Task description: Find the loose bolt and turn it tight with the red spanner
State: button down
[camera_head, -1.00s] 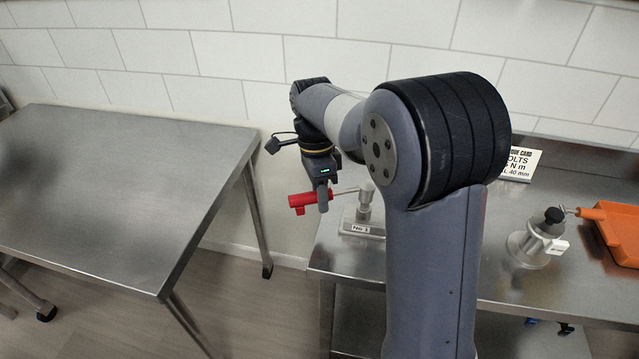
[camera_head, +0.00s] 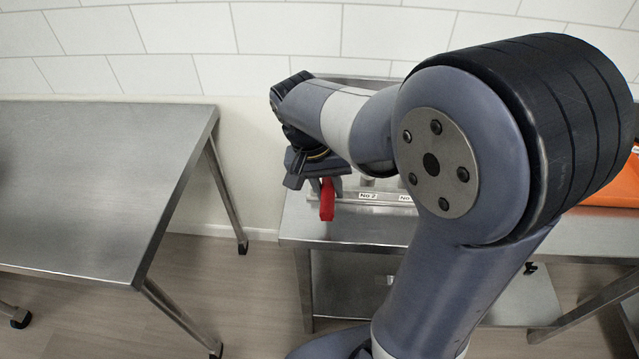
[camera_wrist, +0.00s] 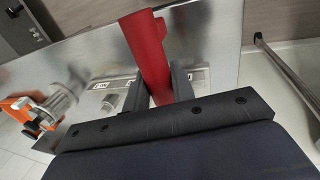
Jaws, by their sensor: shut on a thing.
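The red spanner (camera_head: 327,200) is in my gripper (camera_head: 322,182), over the left end of the right-hand steel bench. In the wrist view the spanner's red handle (camera_wrist: 148,52) stands up between the two dark fingers of my gripper (camera_wrist: 160,85), which is shut on it. The spanner's working end is not clear in either view. A plate labelled No 2 (camera_head: 368,196) lies on the bench just right of the spanner, and another label beside it is partly covered by my arm. Which bolt is loose cannot be told.
A bare steel table (camera_head: 90,180) stands on the left, with a floor gap before the right-hand bench (camera_head: 345,232). A round metal fixture (camera_wrist: 62,100) shows in the wrist view.

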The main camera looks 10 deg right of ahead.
jog(key=p, duration=0.2)
jog(key=shift+r+p, duration=0.3)
jog(key=p, duration=0.3)
jog(key=shift+f, duration=0.3)
jog(key=shift+f, duration=0.35)
